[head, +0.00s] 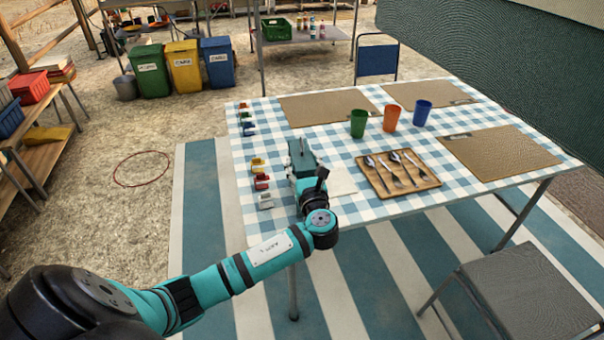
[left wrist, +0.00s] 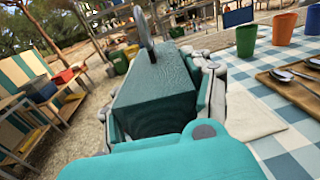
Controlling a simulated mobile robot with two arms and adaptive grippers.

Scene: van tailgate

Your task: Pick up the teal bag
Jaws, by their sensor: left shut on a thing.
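The teal bag (head: 303,154), a dark teal box shape with an upright handle, is at the left part of the checked table (head: 385,208). It fills the middle of the left wrist view (left wrist: 158,88). My left gripper (head: 304,174) is shut on the bag, with fingers along both its sides in the left wrist view. The arm hides part of the bag's near end. I cannot tell whether the bag's underside touches the tablecloth. My right gripper is not in view.
Small coloured clips (head: 259,165) line the table's left edge. A wooden tray (head: 430,183) with cutlery, green (head: 358,124), orange (head: 391,119) and blue (head: 422,113) cups, and brown mats (head: 500,152) stand to the right. A grey stool (head: 530,290) is at front right.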

